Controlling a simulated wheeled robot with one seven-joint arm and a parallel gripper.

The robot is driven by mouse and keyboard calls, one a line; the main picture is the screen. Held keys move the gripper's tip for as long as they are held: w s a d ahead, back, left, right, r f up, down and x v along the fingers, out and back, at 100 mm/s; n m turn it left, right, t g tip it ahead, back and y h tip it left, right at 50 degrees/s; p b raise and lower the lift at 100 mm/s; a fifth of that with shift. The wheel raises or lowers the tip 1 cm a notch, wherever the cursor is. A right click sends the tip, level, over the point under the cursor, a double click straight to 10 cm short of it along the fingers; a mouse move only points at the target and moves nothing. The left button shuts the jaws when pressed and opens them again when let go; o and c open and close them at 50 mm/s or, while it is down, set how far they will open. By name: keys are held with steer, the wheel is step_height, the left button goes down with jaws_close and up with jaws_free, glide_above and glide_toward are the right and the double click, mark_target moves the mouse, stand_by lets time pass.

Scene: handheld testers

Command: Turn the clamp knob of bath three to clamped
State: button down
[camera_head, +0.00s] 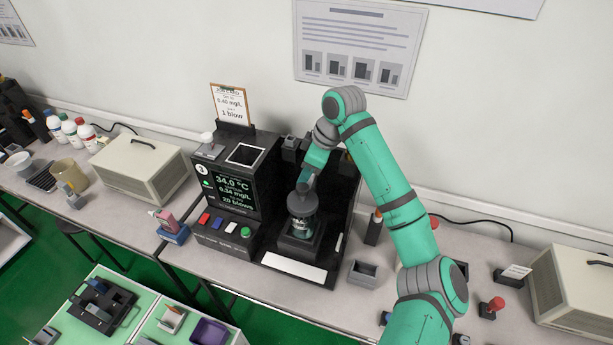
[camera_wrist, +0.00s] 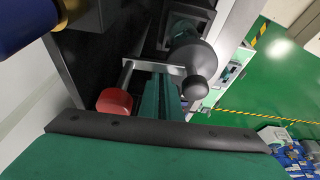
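Bath three (camera_head: 232,185) is the black unit marked 3, with a lit screen reading 34.0 °C, 0.34 mg/L and 20 blows. Beside it, a glass vessel with a grey top (camera_head: 303,212) stands in a dark stand. My gripper (camera_head: 306,182) points down just above the vessel top. In the wrist view, my gripper's green fingers (camera_wrist: 166,96) look close together, with nothing visible between them. A red round knob (camera_wrist: 115,102) lies just left of the fingers, by a pale metal bracket. A grey round-ended part (camera_wrist: 196,86) lies right of them. I cannot tell the clamp knob's setting.
A card on a clipboard (camera_head: 230,103) stands on top of the unit. A beige box (camera_head: 140,168) is to its left, and another (camera_head: 578,290) at far right. A small grey open box (camera_head: 363,274) and red-topped items stand right of the stand.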

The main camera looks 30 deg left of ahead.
steer(key=shift+w+d+f, duration=0.15)
steer(key=shift+w+d, duration=0.05)
steer(key=shift+d, duration=0.3)
steer(key=a, duration=0.5)
steer(key=v, duration=1)
steer(key=shift+s+r, duration=0.2)
steer(key=shift+s, duration=0.35)
steer(key=shift+w, duration=0.1)
